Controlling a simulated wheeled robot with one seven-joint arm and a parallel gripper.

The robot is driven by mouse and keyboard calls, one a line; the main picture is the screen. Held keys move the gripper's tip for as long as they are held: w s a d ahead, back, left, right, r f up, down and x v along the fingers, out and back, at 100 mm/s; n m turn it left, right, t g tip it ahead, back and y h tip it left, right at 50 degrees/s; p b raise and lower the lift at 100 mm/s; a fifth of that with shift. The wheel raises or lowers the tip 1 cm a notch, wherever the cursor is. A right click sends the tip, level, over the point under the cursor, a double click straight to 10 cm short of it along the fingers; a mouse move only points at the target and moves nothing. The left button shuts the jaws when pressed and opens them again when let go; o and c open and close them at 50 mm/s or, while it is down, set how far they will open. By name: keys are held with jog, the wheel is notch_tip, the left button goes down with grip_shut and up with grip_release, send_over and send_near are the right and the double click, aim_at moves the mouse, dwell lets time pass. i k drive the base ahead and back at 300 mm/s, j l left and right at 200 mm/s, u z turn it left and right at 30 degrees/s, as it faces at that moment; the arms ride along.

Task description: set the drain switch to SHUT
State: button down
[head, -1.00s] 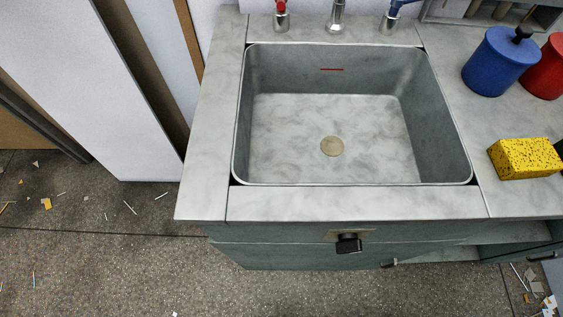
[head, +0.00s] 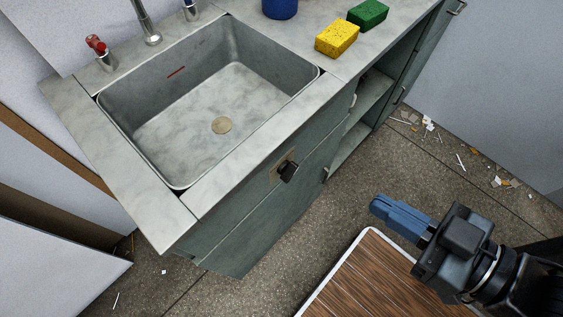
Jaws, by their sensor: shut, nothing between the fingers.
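The drain switch (head: 287,171) is a black knob on a small brownish plate on the front of the sink cabinet, below the counter's front edge. Its labels are too small to read. The grey sink (head: 160,110) above it is empty, with a round tan drain (head: 221,125) in its floor. My gripper (head: 378,207) has blue fingers, is shut and empty, and points left at the lower right. It is apart from the switch, to the right of it and lower in the picture.
A wood-topped surface with a pale rim (head: 372,270) lies below my gripper. A yellow sponge (head: 337,39), a green sponge (head: 368,14) and a blue canister (head: 280,8) stand on the counter. Open shelves (head: 366,110) are right of the switch. Scraps litter the floor.

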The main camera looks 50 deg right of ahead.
aim_at(287, 170)
jog(key=j, duration=1)
jog(key=k+j+z, duration=0.15)
jog(key=j, duration=0.85)
jog(key=k+j+z, duration=0.1)
jog(key=z, duration=0.15)
jog(key=k+j+z, duration=0.25)
jog(key=i+j, duration=0.05)
jog(key=i, duration=0.05)
